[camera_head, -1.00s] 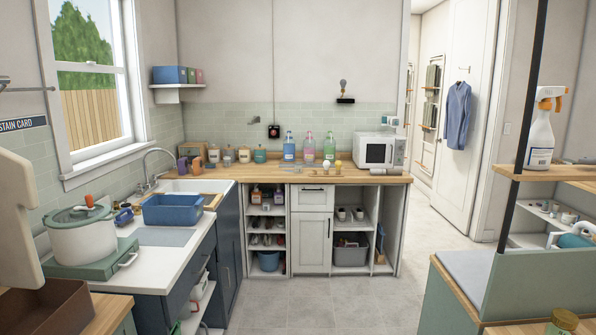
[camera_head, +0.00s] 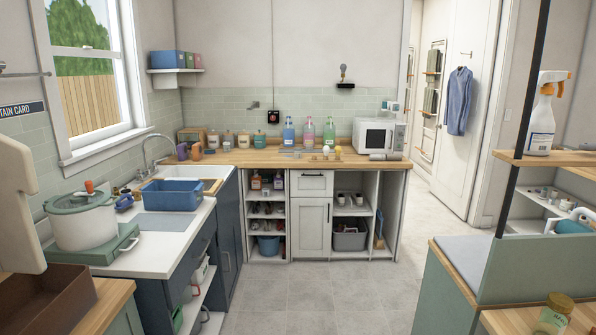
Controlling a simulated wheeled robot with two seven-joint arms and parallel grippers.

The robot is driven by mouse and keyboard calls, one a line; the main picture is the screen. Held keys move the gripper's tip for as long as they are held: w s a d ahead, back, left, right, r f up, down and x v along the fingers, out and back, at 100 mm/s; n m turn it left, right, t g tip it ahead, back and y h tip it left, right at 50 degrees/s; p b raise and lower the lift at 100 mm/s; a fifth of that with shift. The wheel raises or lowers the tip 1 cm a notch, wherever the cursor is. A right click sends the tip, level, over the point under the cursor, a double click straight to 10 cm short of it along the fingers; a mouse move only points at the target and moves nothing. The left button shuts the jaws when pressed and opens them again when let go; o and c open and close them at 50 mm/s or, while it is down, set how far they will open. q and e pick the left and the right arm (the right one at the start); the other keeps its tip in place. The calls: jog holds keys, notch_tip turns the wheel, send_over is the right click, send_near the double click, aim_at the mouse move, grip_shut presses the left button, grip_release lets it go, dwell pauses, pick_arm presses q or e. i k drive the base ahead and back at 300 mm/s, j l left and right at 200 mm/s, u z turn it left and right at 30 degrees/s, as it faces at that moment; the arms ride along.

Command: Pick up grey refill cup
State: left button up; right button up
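I cannot pick out the grey refill cup for certain. Two small pale cups (camera_head: 349,198) stand on a shelf of the lower cabinet under the back counter, too small to tell their colour. Several small pale items (camera_head: 549,198) stand on the right-hand shelf, also too small to identify. Neither of my grippers is in view.
The wooden back counter (camera_head: 262,158) holds bottles, jars and a microwave (camera_head: 378,138). A blue basin (camera_head: 172,195) and a pot (camera_head: 82,220) are on the left counter. A spray bottle (camera_head: 541,128) stands on the right shelf. The middle floor (camera_head: 300,295) is clear.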

aim_at(297, 151)
jog(key=i+j+z, duration=0.15)
jog(key=i, duration=2.65)
jog(key=i+u, duration=0.15)
jog(key=i, duration=0.4)
jog(key=i+l+u, duration=0.15)
jog(key=i, duration=0.4)
jog(key=i+l+u, duration=0.15)
jog(key=i, duration=0.4)
